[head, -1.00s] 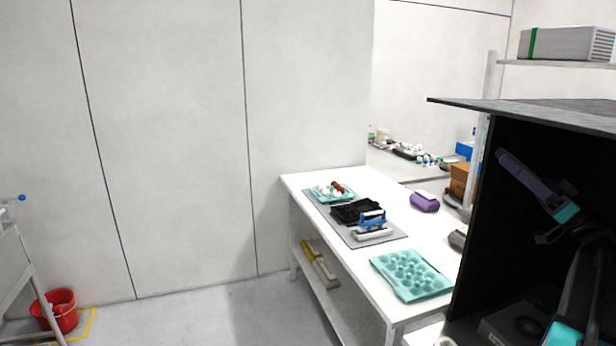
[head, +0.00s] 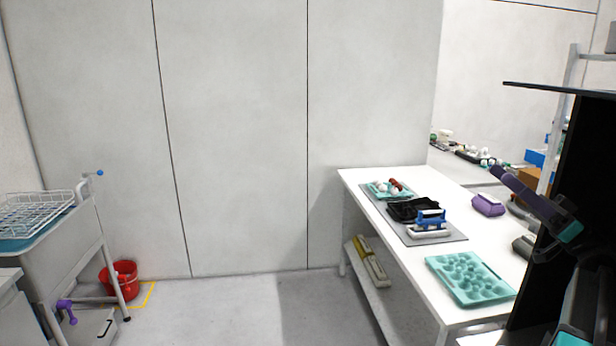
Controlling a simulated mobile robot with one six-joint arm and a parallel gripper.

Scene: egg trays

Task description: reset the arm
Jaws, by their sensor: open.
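My arm shows at the right edge of the head view, with a purple rod-like part (head: 522,195) and teal caps, folded in front of a dark cabinet. My gripper (head: 548,245) seems to be the small dark shape beside the upper teal cap. It is open, and I see nothing held in it; its fingers are hard to make out against the dark. It is apart from the table things. A teal egg tray (head: 470,279) lies at the near end of the white table (head: 376,208). A smaller teal tray with white and brown items lies at the far end.
A black tray (head: 413,209), a blue object (head: 430,219) and a purple object (head: 488,205) are on the table. The dark cabinet (head: 570,140) closes off the right. A cart with a wire rack (head: 35,213) and a red bucket (head: 121,281) stand left. Open floor lies between.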

